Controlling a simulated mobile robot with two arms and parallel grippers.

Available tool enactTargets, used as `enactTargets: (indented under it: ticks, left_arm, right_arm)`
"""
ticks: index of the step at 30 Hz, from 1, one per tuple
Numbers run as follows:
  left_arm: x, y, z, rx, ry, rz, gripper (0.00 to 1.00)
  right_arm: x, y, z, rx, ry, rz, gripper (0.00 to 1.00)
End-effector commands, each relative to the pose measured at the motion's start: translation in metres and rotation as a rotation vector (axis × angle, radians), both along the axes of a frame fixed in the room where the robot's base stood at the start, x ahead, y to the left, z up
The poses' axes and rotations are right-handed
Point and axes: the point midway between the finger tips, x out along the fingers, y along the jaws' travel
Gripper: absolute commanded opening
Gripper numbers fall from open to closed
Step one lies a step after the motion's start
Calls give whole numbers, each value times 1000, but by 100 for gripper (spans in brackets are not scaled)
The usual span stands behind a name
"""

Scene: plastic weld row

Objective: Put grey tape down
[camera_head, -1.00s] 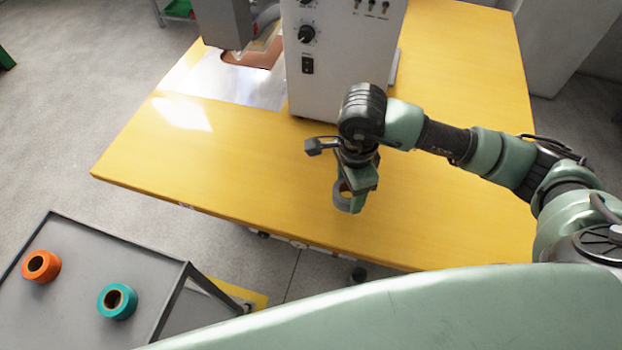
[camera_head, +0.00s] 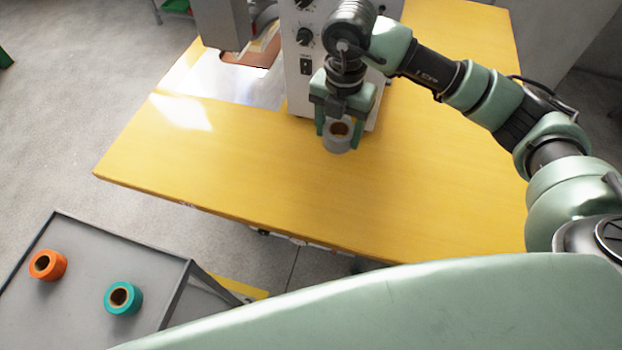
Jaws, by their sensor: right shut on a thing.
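The grey tape (camera_head: 337,146) is a small roll with a brown core. My right gripper (camera_head: 338,132) is shut on it, with one green finger on each side of the roll. It is over the yellow table (camera_head: 230,160), in front of the white machine; I cannot tell whether the roll touches the table top. My left gripper is not in view.
The white control box (camera_head: 306,85) with knobs stands on the table behind my right gripper. A grey cart (camera_head: 60,310) at lower left holds an orange roll (camera_head: 47,265) and a teal roll (camera_head: 122,298). The table's front and left are clear.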

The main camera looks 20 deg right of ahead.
Motion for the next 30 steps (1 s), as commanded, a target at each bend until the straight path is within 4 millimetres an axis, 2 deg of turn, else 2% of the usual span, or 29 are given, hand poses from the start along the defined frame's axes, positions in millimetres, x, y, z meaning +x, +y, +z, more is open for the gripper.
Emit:
enactTargets:
  ticks: [2, 5, 18, 21, 27, 30]
  left_arm:
    - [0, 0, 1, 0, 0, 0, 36]
    - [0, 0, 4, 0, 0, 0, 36]
    - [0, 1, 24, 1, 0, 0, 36]
    - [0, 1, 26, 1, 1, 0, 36]
    - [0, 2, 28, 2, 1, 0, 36]
    - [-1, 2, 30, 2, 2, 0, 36]
  right_arm:
    - [1, 0, 1, 1, 1, -44, 16]
    - [1, 0, -10, 1, 6, -67, 16]
    - [0, 1, -122, 1, 6, -66, 16]
    - [0, 0, -141, 0, 4, -65, 16]
    - [1, 1, -158, 1, 1, -64, 16]
    - [0, 1, -173, 1, 5, -64, 16]
